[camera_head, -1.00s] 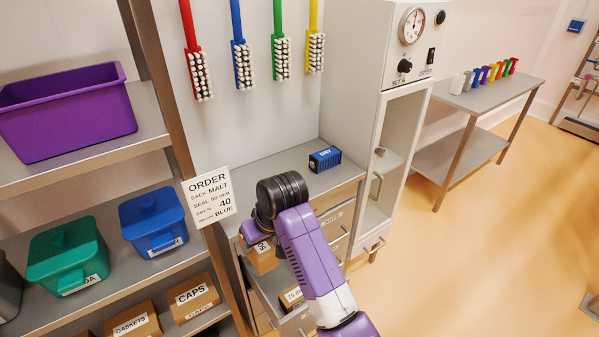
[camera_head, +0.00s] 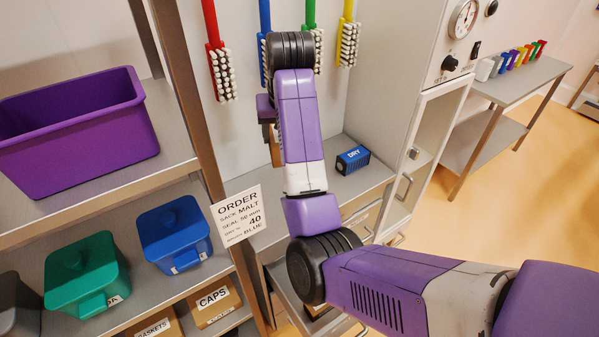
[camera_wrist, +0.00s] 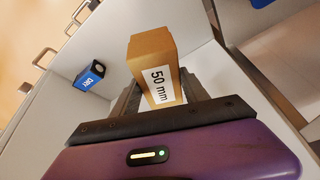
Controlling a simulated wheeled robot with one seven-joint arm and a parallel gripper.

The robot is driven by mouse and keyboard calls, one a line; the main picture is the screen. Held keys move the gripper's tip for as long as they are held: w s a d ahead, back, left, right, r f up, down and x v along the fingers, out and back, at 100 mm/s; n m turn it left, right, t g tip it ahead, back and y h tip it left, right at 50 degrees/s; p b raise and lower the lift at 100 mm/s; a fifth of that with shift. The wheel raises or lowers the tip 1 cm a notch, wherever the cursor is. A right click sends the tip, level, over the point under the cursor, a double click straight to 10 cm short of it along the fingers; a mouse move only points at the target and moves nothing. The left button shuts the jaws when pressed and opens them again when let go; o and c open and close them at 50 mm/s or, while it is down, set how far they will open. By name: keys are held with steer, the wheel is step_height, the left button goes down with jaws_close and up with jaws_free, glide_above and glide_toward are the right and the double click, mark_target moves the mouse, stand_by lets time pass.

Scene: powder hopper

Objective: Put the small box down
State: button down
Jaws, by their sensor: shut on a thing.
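The small box (camera_wrist: 152,62) is brown cardboard with a white "50 mm" label, seen large in the wrist view. My gripper (camera_wrist: 160,95) is shut on it, one finger at each side, and holds it above the grey counter. In the head view the box (camera_head: 273,145) shows only as a small brown piece, mostly hidden behind my purple arm. The fingers are hidden there too.
A blue "DRY" box (camera_head: 353,160) stands on the counter (camera_head: 345,192), with bare counter around it. Brushes (camera_head: 348,45) hang on the wall behind. The order sign (camera_head: 239,216) and shelf post stand left. A white cabinet (camera_head: 425,140) stands right.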

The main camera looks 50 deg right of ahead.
steer(key=shift+w+d+f, duration=0.1)
steer(key=shift+w+d, duration=0.05)
steer(key=shift+d+f+b, duration=0.1)
steer(key=shift+f+b, duration=0.25)
steer(key=shift+b, duration=0.05)
steer(key=shift+w+f+p, duration=0.1)
steer(key=shift+f+p, duration=0.3)
steer(key=shift+f, duration=9)
steer(key=c, duration=0.6)
jaws_free()
steer(key=shift+f, duration=0.15)
steer(key=shift+o, duration=0.2)
